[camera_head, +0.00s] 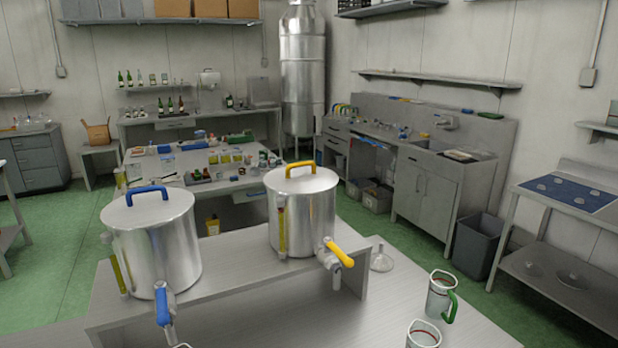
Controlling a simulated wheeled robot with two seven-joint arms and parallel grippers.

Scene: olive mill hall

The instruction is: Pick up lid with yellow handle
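The lid with the yellow handle (302,179) sits on top of a steel tank (308,224) with a sight tube and a yellow tap lever (340,253). Its yellow handle (300,168) arches up from the lid's middle. To its left, a similar steel tank (168,250) carries a lid with a blue handle (147,192) and has a blue tap lever (163,306). Both tanks stand on a raised metal shelf (230,271) on the near table. Neither of my grippers shows in the head view.
A glass jug with a green handle (440,296) and another glass vessel (423,335) stand at the front right. A clear funnel (381,258) lies beside the shelf. Behind, a worktable (180,163) holds bottles and jars. The shelf between the tanks is clear.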

